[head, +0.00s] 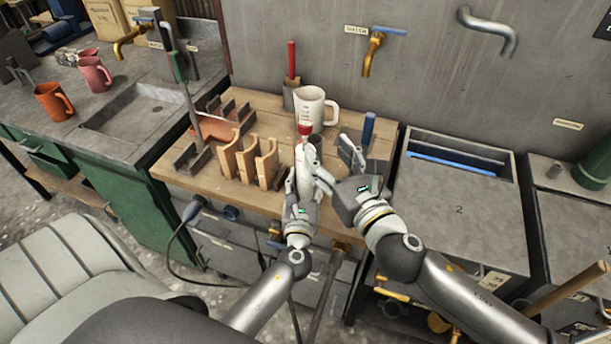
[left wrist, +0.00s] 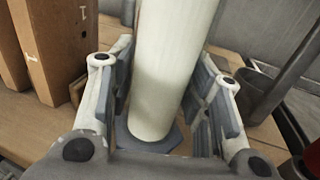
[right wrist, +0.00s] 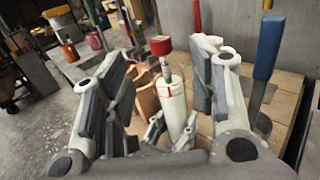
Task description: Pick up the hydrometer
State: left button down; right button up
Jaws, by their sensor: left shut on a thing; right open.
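A hydrometer (head: 304,129) with a red top stands upright in a tall white cylinder (right wrist: 172,108). In the right wrist view its red top (right wrist: 161,45) and a short stem rise above the cylinder's mouth; its lower part is hidden. My left gripper (head: 303,180) is shut on the cylinder, its fingers on either side. The left wrist view shows the cylinder (left wrist: 172,60) between the fingers above a grey base (left wrist: 152,140). My right gripper (head: 330,150) is open and empty, just right of the hydrometer. In its wrist view the red top shows between the fingers.
A white measuring jug (head: 312,106) stands behind on the wooden bench (head: 230,197). Wooden racks (head: 248,162) stand left. A blue-handled tool (head: 368,128) stands right, and a red-handled tool (head: 291,60) stands in a block behind.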

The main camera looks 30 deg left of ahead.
aim_at(308, 130)
jog(key=x, duration=0.5)
jog(key=shift+w+a, duration=0.25)
jog(key=shift+a, duration=0.05)
jog(key=shift+f+x, duration=0.15)
jog(key=shift+x, duration=1.2)
jog(key=shift+f+x, duration=0.15)
jog(key=shift+x, duration=1.15)
grip_shut()
